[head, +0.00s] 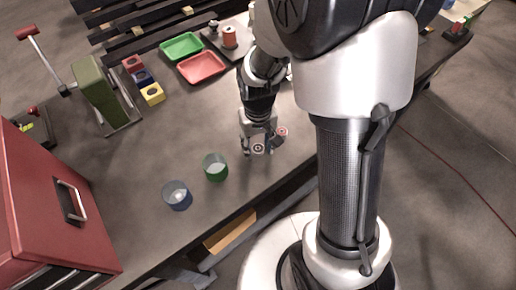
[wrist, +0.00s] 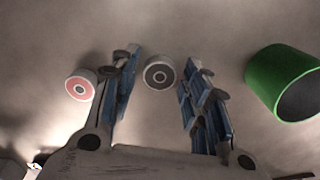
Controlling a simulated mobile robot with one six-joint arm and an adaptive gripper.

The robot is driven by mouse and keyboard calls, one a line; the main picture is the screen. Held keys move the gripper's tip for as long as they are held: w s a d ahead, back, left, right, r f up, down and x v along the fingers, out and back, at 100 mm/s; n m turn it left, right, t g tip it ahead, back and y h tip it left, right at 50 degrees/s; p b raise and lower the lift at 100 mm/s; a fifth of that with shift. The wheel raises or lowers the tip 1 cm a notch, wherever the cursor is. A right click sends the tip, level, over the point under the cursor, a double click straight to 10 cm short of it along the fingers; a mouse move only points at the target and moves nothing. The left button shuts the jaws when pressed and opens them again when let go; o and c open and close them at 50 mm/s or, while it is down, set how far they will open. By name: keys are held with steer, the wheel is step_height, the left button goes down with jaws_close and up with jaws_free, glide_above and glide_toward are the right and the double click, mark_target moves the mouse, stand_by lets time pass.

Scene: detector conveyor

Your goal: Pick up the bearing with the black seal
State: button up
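The bearing with the black seal (wrist: 159,73) lies on the bench between my gripper's fingers, toward their tips, in the wrist view. In the head view the same bearing (head: 258,148) shows between the fingertips. My gripper (wrist: 158,85) is open, with a gap on both sides of the bearing; it also shows in the head view (head: 258,147), pointing down at the bench. A bearing with a red seal (wrist: 80,85) lies just outside the left finger in the wrist view, and on the right of my gripper in the head view (head: 281,132).
A green cup (wrist: 283,82) stands right of my fingers in the wrist view. In the head view a blue cup (head: 176,195) stands further left. Green (head: 182,46) and red (head: 201,66) trays, a green press (head: 100,92) and a red toolbox (head: 50,205) also occupy the bench (head: 225,110).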

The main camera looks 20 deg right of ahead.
mark_target(258, 148)
steer(key=c, duration=0.8)
steer(key=shift+r, duration=0.15)
steer(key=shift+c, duration=0.2)
step_height(258, 148, up, 20)
steer(key=p, duration=0.6)
steer(key=shift+p, duration=0.35)
